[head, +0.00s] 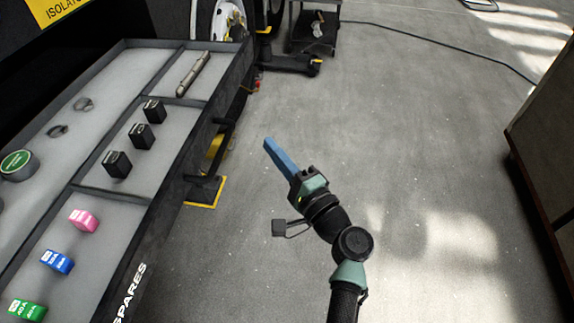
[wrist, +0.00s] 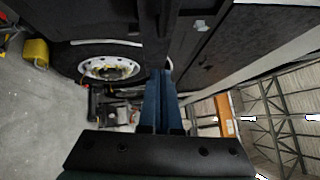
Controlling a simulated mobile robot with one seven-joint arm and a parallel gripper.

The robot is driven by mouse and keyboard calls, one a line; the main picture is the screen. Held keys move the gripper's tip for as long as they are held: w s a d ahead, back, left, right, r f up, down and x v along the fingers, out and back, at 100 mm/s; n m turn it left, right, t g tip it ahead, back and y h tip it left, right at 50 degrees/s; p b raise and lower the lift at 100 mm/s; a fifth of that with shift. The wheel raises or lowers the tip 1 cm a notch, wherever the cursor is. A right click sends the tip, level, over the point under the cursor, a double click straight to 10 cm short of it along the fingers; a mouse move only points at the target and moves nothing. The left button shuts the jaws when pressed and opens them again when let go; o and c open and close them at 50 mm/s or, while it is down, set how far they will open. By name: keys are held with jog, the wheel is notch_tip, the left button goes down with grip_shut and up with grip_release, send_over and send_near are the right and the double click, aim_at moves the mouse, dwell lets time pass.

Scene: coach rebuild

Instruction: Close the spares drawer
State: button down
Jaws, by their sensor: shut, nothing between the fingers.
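The spares drawer (head: 172,205) stands pulled out at the left of the head view, its dark front panel lettered SPARES. Its grey compartments hold black blocks (head: 141,136), a pink fuse (head: 84,220), a blue fuse (head: 57,261), a green fuse (head: 27,309), a round green-topped item (head: 17,165) and a metal rod (head: 193,73). My gripper (head: 268,144) is shut and empty, its blue fingers over the open floor to the right of the drawer front, apart from it. The wrist view shows the blue fingers (wrist: 163,95) together; I cannot make out the drawer front there.
A wheel (head: 228,20) and a dark cart (head: 314,32) stand beyond the drawer. A black cable (head: 440,42) crosses the far floor. A cabinet (head: 548,130) stands at the right. The floor between is clear. A yellow object (wrist: 36,53) shows in the wrist view.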

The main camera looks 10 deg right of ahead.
jog(key=w+a+r, duration=0.1)
jog(key=w+a, duration=0.2)
jog(key=a, duration=0.2)
jog(key=shift+w+p, duration=0.25)
jog(key=shift+p, duration=0.05)
